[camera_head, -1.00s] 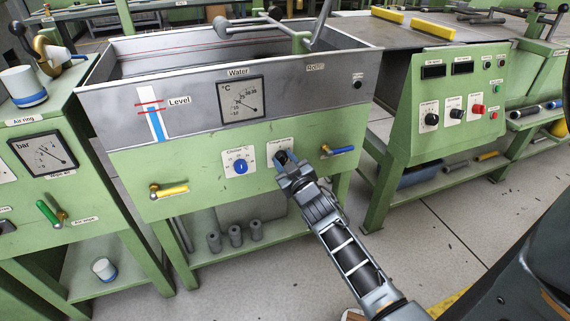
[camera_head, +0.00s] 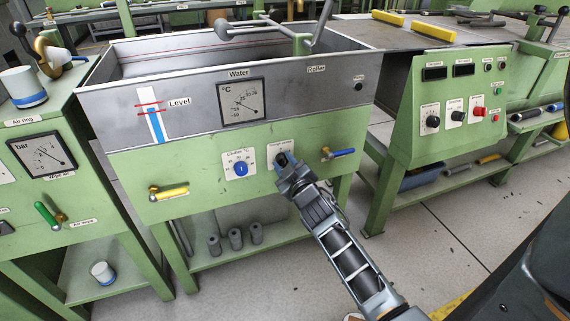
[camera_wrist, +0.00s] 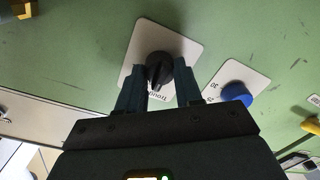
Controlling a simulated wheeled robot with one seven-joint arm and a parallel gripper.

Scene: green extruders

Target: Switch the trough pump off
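The trough pump switch is a black rotary knob (camera_wrist: 158,68) on a white plate (camera_wrist: 190,48) in the wrist view, its label partly legible as "Troug". The plate also shows on the green front of the trough in the head view (camera_head: 279,147). My gripper (camera_wrist: 160,88) is open, with one finger on each side of the knob's handle. A gap shows between the fingers and the handle, so I see no firm grip. In the head view my gripper (camera_head: 283,165) covers most of the knob.
A blue knob (camera_head: 241,169) on its own white plate sits just left of the switch. A blue-handled valve (camera_head: 342,152) is close on the right, and a yellow-handled valve (camera_head: 170,192) is further left. A water gauge (camera_head: 242,101) is above.

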